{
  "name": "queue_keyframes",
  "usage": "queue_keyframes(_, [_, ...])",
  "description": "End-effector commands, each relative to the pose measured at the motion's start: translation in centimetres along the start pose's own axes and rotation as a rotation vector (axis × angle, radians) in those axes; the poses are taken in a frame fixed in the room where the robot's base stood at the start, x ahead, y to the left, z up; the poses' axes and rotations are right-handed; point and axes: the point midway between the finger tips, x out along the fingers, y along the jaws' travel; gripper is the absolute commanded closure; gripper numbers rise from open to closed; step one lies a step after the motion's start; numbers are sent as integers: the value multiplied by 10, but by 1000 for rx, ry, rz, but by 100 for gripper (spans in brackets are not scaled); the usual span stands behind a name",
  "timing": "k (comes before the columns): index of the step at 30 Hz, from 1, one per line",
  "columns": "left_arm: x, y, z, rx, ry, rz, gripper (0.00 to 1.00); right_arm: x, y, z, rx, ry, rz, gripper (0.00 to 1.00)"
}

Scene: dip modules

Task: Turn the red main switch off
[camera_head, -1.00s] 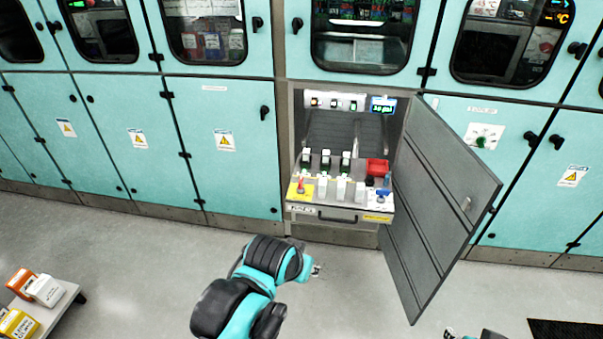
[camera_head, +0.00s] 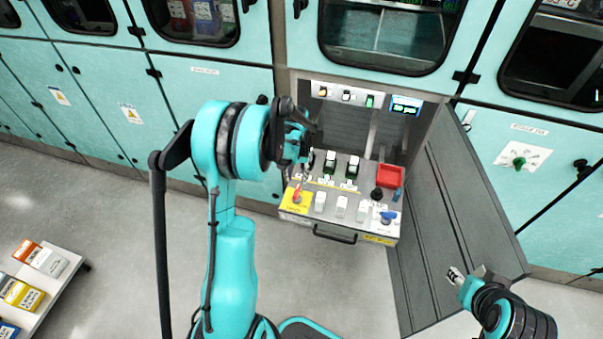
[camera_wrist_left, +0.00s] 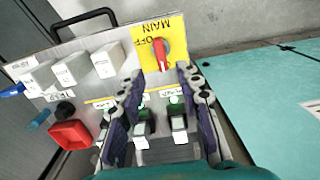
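The red main switch (camera_head: 297,195) sits on a yellow plate at the front left corner of the pulled-out module drawer (camera_head: 326,218). In the left wrist view the red switch (camera_wrist_left: 163,54) shows beyond the fingertips, on the yellow plate marked MAIN and OFF. My left gripper (camera_head: 305,170) is above the drawer's left side, behind the switch; in the wrist view its two fingers (camera_wrist_left: 160,82) are apart with nothing between the tips. My right gripper (camera_head: 458,277) is low at the right, in front of the open door, away from the switch; its finger gap is too small to tell.
The open grey cabinet door (camera_head: 455,215) stands to the right of the drawer. White blocks (camera_head: 341,206), a red tray (camera_head: 391,176), a black knob (camera_head: 377,194) and a blue switch (camera_head: 387,216) are on the drawer. A shelf with boxes (camera_head: 40,258) stands far left.

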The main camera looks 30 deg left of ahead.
Motion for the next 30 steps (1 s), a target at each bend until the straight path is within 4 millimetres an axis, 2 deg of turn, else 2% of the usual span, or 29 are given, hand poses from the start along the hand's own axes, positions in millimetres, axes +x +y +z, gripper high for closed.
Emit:
queue_keyframes(5, [19, -2, -1, -3, -7, 0, 66, 5, 0, 4, 0, -1, 0, 60])
queue_keyframes(15, [72, -2, -1, -2, -6, 0, 66, 20, 0, 15, 0, 0, 0, 60])
queue_keyframes(20, [81, -2, 0, -2, -5, 0, 66, 22, 0, 16, 0, 0, 0, 60])
queue_keyframes(27, [81, -2, 0, -2, -5, 0, 66, 22, 0, 16, 0, 0, 0, 60])
queue_keyframes(28, [81, -2, 0, -2, -5, 0, 68, 22, 0, 16, 0, 0, 0, 60])
queue_keyframes(30, [81, -2, 0, -2, -5, 0, 87, 22, 0, 16, 0, 0, 0, 60])
